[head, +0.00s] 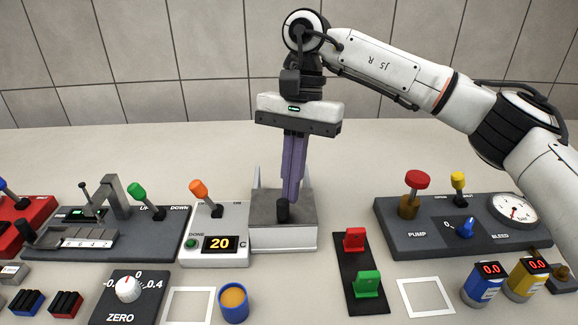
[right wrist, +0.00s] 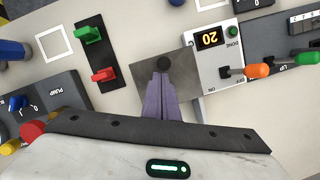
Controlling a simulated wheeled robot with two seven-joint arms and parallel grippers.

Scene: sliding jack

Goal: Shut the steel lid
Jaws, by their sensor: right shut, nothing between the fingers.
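The steel lid (head: 303,210) is a grey plate lying flat, or nearly so, on top of a white box (head: 284,241) at the centre. It also shows in the right wrist view (right wrist: 182,68). The fingers hide part of the lid. My left gripper is not in view.
A heater panel (head: 215,231) reading 20 adjoins the box on the left, with an orange lever (head: 199,189). A pump panel (head: 450,238) stands right. Red and green switches (head: 367,284) and a blue cup (head: 233,303) are in front. The table behind is clear.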

